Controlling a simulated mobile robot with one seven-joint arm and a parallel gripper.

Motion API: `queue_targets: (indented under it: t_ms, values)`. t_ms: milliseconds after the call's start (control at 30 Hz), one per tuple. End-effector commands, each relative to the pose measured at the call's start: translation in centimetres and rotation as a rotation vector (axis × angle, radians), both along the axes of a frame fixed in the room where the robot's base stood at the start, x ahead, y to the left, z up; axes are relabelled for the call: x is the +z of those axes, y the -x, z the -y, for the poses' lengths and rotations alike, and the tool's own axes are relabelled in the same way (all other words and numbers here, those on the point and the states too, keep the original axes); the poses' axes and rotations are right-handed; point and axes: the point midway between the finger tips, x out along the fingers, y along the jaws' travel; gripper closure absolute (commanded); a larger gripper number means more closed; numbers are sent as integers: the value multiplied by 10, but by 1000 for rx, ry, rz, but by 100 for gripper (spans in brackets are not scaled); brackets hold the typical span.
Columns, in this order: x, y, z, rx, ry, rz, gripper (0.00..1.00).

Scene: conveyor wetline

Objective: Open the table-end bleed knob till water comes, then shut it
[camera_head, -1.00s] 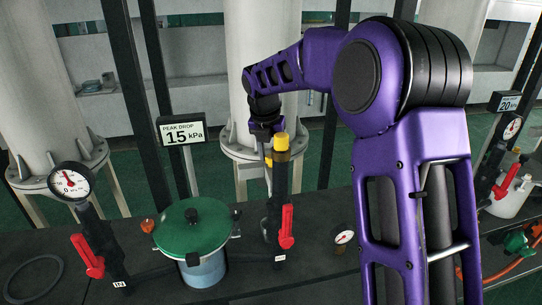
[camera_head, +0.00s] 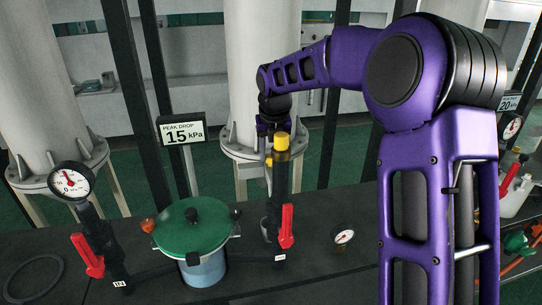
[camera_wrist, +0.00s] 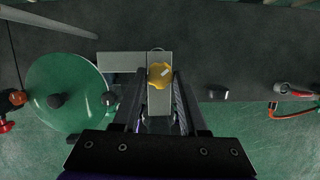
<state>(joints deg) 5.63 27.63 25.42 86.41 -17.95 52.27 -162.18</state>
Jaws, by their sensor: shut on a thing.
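A yellow knob (camera_wrist: 160,76) with a pale mark on top sits between my fingers in the wrist view, over a grey bar-shaped body. My gripper (camera_wrist: 160,92) points down and is shut on it. In the head view my gripper (camera_head: 268,150) is behind a dark upright post with a yellow cap (camera_head: 282,142). A small yellow piece (camera_head: 268,161) shows beside that post, below my gripper. The fingertips' contact with the knob is partly hidden. I see no water in either view.
A green-lidded vessel (camera_head: 193,227) stands left of the post. Red levers (camera_head: 287,226) and a dial gauge (camera_head: 70,181) are nearby. A small gauge (camera_head: 343,236) lies on the dark table (camera_head: 330,275). A sign (camera_head: 182,132) reads "PEAK DROP 15 kPa".

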Motion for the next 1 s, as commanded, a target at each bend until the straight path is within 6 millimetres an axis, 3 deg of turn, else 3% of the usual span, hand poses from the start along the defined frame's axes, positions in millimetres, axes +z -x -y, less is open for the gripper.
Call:
queue_targets:
  t_ms: [233, 667, 1000]
  values:
    - [0, -1, 3, 177, -2, 0, 98]
    - [-1, 0, 1, 205, -2, -1, 98]
    - [-4, 0, 2, 322, -6, -9, 98]
